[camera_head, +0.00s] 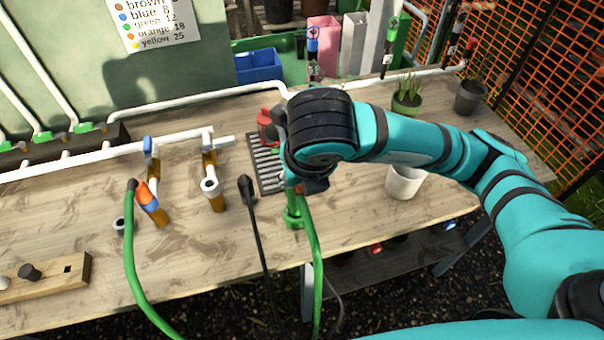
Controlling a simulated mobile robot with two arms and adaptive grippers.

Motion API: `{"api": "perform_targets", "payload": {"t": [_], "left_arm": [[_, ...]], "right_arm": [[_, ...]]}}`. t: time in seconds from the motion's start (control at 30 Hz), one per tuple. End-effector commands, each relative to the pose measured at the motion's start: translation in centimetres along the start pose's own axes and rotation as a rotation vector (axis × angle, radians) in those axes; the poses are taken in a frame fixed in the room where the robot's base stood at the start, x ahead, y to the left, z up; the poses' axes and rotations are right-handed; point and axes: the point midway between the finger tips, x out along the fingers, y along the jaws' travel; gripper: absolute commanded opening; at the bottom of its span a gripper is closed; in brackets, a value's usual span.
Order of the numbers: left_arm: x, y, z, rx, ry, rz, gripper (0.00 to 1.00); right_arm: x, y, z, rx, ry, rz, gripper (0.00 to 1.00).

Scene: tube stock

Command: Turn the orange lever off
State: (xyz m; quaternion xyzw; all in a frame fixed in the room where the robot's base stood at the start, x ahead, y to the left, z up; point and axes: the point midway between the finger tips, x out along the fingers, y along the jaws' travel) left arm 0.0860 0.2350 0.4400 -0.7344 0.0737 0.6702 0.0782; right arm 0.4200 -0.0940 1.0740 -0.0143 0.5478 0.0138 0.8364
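My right arm comes in from the right, and its dark gripper (308,183) points down over the workbench by the grey drain grate. The black wrist hides most of the fingers, so I cannot tell if they are open or shut. A small orange-red piece (299,188) shows right at the gripper, above a green fitting (293,215) with a green hose; whether it is a lever, and whether it is touched, is unclear. Another orange part (143,193) sits with a blue piece on a brass-coloured fitting at the left, well apart from the gripper. My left gripper is not in view.
White pipes (180,138) with blue-topped and white-topped valves run along the bench. A black-headed hose (246,190) stands left of the grate (266,168). A white pot (403,182) stands right of the gripper under my arm. The front middle-left bench is fairly clear.

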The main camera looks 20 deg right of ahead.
Motion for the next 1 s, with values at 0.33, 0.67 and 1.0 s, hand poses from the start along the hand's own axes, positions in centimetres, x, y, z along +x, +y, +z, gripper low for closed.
{"api": "perform_targets", "payload": {"t": [0.33,0.67,1.0], "left_arm": [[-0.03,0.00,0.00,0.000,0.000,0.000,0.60],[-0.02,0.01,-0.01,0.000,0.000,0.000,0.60],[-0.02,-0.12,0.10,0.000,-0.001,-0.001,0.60]], "right_arm": [[-0.04,0.05,0.06,0.012,-0.002,-0.004,0.00],[-0.01,0.04,0.03,0.011,-0.001,-0.004,0.40],[-0.60,0.05,0.11,0.008,-0.003,-0.003,0.40]]}}
